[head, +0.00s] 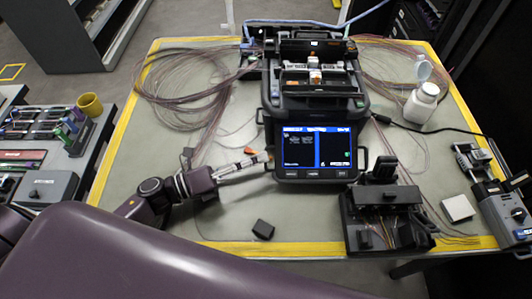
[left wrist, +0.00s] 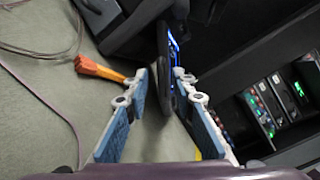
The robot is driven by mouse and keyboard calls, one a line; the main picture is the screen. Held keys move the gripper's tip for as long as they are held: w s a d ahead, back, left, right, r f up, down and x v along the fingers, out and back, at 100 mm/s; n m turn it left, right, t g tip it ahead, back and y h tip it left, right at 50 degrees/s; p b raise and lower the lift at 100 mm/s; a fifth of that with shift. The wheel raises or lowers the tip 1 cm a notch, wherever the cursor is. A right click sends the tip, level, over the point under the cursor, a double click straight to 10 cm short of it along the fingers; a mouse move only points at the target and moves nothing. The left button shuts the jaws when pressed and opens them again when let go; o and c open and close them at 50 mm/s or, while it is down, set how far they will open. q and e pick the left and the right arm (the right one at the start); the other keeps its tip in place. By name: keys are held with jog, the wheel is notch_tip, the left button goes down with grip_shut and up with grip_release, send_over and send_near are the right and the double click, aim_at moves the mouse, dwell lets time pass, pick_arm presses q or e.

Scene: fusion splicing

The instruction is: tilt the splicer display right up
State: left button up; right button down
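The fusion splicer (head: 313,100) stands in the middle of the mat. Its lit display (head: 317,148) hangs at its front, with the screen facing my head camera. My left gripper (head: 266,163) is at the display's lower left side edge. In the left wrist view, the display (left wrist: 166,72) appears edge-on between the two open fingers of my left gripper (left wrist: 162,78). A gap shows between the left finger and the display; the right finger is close to it, and I cannot tell whether they touch. My right gripper is not in view.
A black device (head: 385,215) stands right of the display, and a small black block (head: 263,229) lies in front. An orange-tipped item (left wrist: 98,68) lies beside the left finger. The front left mat is mostly clear.

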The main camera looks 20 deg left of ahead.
pick_arm(q)
jog(key=shift+x, duration=1.45)
jog(key=shift+c, duration=0.7)
